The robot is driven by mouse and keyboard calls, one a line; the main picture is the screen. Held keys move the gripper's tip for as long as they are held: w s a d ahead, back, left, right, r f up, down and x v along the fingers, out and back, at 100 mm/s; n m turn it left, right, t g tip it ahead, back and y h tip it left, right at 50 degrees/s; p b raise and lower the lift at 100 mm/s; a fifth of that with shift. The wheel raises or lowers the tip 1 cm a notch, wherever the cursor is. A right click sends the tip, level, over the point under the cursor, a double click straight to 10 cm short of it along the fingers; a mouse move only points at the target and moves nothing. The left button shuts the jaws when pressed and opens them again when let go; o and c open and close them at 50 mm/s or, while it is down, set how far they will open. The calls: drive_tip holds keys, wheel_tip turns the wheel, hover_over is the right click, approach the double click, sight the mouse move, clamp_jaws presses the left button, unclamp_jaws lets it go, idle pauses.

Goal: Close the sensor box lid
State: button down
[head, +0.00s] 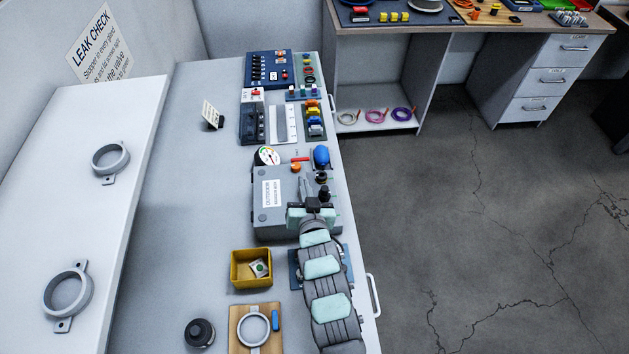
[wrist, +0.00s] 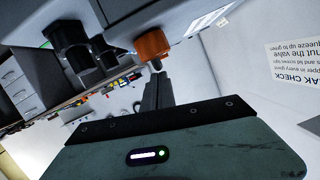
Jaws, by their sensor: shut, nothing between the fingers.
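The grey sensor box (head: 262,222) stands near the right edge of the bench in the head view. Its labelled lid (head: 270,193) appears to lie flat over the box; I cannot tell if it is fully seated. My gripper (head: 304,182) is over the box's right part, its fingers shut and empty, pointing toward the box's far side. In the wrist view the shut fingers (wrist: 154,92) end just below an orange knob (wrist: 153,44); contact is unclear. My arm and gripper hide the box's near right part.
Black fittings (head: 323,191) stand close right of my gripper. A dial gauge (head: 267,156) and blue bulb (head: 321,156) are behind the box. A yellow bin (head: 234,275) stands in front. The bench to the left is mostly clear.

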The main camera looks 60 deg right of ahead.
drive_tip(key=shift+f, duration=0.1)
idle(0.4)
drive_tip(key=r, duration=0.1)
drive_tip(key=r+p, duration=0.1)
drive_tip(key=r, duration=0.1)
drive_tip(key=r+p, duration=0.1)
drive_tip(key=shift+s+d+r, duration=0.15)
drive_tip(key=shift+s+r, duration=0.1)
drive_tip(key=shift+r, duration=0.1)
drive_tip(key=p+v, duration=0.1)
drive_tip(key=v, duration=0.8)
drive_tip(key=shift+s+a+f, duration=0.2)
drive_tip(key=shift+s+a, duration=0.15)
